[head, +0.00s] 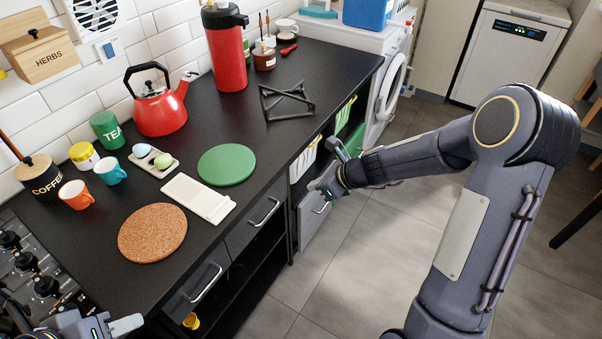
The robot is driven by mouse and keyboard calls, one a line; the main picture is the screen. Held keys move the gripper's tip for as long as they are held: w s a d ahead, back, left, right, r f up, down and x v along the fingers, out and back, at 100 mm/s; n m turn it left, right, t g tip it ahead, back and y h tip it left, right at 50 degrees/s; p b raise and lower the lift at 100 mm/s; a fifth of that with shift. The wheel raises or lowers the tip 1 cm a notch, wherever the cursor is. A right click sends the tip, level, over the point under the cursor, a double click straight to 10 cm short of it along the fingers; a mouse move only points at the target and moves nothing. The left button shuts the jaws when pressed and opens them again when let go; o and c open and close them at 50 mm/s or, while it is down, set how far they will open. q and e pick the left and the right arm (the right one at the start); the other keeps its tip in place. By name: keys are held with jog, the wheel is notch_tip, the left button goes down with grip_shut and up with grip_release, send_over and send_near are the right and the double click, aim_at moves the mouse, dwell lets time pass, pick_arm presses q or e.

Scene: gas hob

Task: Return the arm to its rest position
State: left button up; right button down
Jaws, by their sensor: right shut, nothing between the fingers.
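My left gripper (124,325) shows only partly at the bottom left, near the hob and the counter's front edge. Its jaws are mostly cut off by the frame, so their opening cannot be made out.
The black counter (290,58) holds a red kettle (160,108), a red flask (226,50), a green round mat (226,165), a cork mat (152,232) and a black trivet (287,101). The gas hob (40,270) is at left.

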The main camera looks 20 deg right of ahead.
jog(key=s+a+r+n+p, duration=0.1)
jog(key=s+r+n+p, duration=0.1)
jog(key=s+r+n, duration=0.5)
jog(key=s+a+r+n+p, duration=0.15)
jog(key=s+r+n, duration=0.25)
jog(key=r, duration=0.5)
jog(key=s+r+n+h+p, duration=0.1)
jog(key=s+r+n+p, duration=0.1)
jog(key=s+n, duration=0.5)
jog(key=s+d+r+n+g+h+p, duration=0.1)
jog(key=s+r+n+p, duration=0.1)
jog(key=s+n, duration=0.6)
jog(key=s, duration=0.3)
jog(key=shift+d+r, duration=0.15)
jog(key=shift+d, duration=0.1)
